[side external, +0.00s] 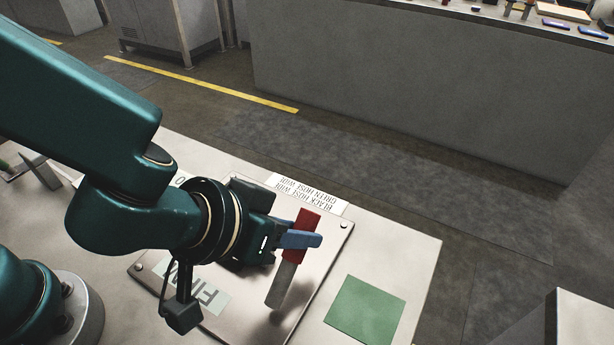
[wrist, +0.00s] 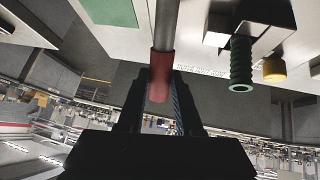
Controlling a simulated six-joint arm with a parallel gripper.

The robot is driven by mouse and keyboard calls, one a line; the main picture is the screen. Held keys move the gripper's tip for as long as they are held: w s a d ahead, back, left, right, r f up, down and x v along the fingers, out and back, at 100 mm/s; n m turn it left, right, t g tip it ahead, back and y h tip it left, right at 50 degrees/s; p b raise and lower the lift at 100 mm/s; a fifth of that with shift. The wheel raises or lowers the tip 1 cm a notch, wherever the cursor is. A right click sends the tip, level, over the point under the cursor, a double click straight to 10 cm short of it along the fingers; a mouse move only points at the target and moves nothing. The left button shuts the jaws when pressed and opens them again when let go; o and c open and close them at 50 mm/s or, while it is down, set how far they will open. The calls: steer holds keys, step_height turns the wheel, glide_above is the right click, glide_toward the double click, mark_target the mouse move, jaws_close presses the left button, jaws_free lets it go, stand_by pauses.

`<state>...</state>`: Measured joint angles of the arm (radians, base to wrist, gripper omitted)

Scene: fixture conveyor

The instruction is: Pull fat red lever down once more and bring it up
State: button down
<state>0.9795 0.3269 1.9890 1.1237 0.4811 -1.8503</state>
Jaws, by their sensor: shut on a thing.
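The fat red lever has a red grip (side external: 307,222) on a grey shaft (side external: 281,287) that rises from a plate (side external: 248,292) on the table and slants toward the upper right in the side view. My gripper (side external: 301,240) is shut on the red grip, with its blue fingers around it. In the wrist view the red grip (wrist: 160,72) sits between my two fingers (wrist: 160,92), and the grey shaft runs up out of the top of the picture. The fingers hide part of the grip in both views.
The wrist view shows a ribbed green cylinder (wrist: 241,66) and a yellow one (wrist: 275,69) to the right. A grey counter (side external: 420,100) stands beyond the aisle.

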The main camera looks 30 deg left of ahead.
stand_by(0.5)
steer(key=c, duration=0.6)
jaws_free()
steer(key=shift+v, duration=2.65)
